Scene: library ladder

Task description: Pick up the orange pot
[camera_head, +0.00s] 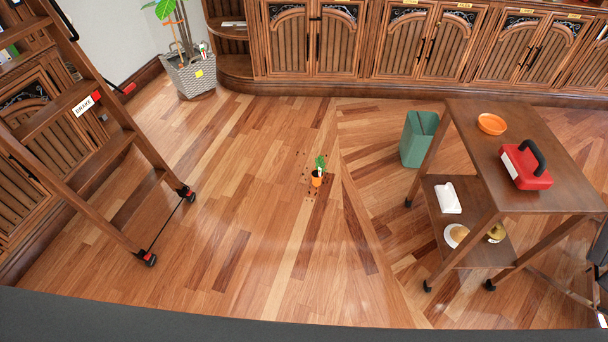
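Dark crumbs that look like soil are scattered on the floor around the pot. Neither of my grippers is in view, and nothing is touching the pot.
A wooden ladder (112,146) with wheels leans at the left. A wheeled wooden cart (553,120) stands at the right with a red toolbox (526,168) and orange bowl (491,124). A green bin (418,140) is beside it.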

